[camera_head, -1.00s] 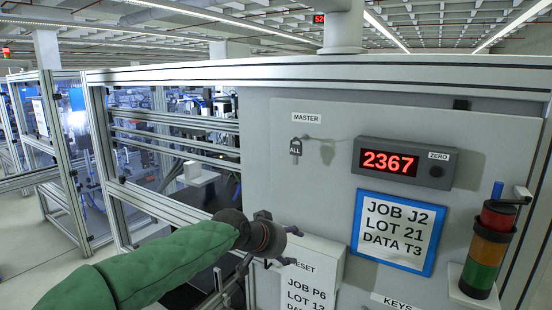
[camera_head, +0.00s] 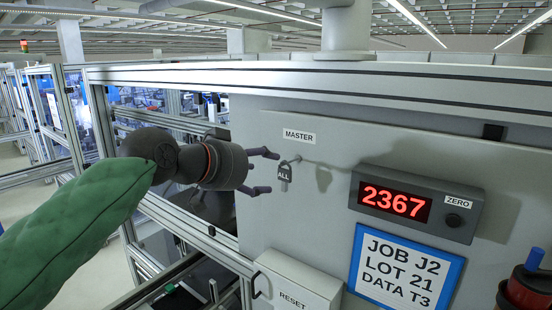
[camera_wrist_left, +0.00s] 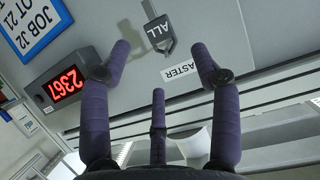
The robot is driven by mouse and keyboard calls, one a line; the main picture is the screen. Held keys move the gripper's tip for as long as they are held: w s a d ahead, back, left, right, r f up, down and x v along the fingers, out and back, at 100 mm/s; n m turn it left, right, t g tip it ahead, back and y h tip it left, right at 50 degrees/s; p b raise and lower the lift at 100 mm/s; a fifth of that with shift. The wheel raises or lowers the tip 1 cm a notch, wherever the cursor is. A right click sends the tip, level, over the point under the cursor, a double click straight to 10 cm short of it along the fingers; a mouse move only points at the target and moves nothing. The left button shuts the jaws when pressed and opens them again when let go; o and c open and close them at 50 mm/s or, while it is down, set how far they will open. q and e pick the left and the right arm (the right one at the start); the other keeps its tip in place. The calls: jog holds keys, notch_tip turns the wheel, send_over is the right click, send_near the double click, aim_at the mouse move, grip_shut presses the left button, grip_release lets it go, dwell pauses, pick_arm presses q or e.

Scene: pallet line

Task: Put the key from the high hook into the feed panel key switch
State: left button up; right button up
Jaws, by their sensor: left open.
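The key with a dark tag marked ALL (camera_head: 284,175) hangs on a hook below the MASTER label (camera_head: 299,136) on the grey panel. My left gripper (camera_head: 268,171) is open and empty, its fingertips just left of the key in the head view. In the left wrist view the key tag (camera_wrist_left: 159,33) shows beyond and between the spread fingers (camera_wrist_left: 164,58), apart from them. The feed panel key switch cannot be made out. My right gripper is not in view.
A red display reading 2367 (camera_head: 396,201) with a ZERO knob sticks out right of the key. Below it is a blue-framed job sign (camera_head: 404,267). An aluminium frame borders the panel's left.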

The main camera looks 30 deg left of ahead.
aim_at(283, 173)
pick_arm(q)
jog(key=p+x, duration=0.1)
jog(key=x, duration=0.6)
jog(key=shift+w+p, duration=0.25)
jog(key=shift+p, duration=0.05)
jog(key=shift+w+f, duration=0.25)
jog(key=shift+w, duration=0.25)
jog(key=shift+w+f, duration=0.25)
jog(key=shift+w, duration=0.25)
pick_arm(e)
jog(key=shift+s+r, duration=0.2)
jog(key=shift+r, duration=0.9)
pick_arm(q)
jog(key=shift+s, duration=0.1)
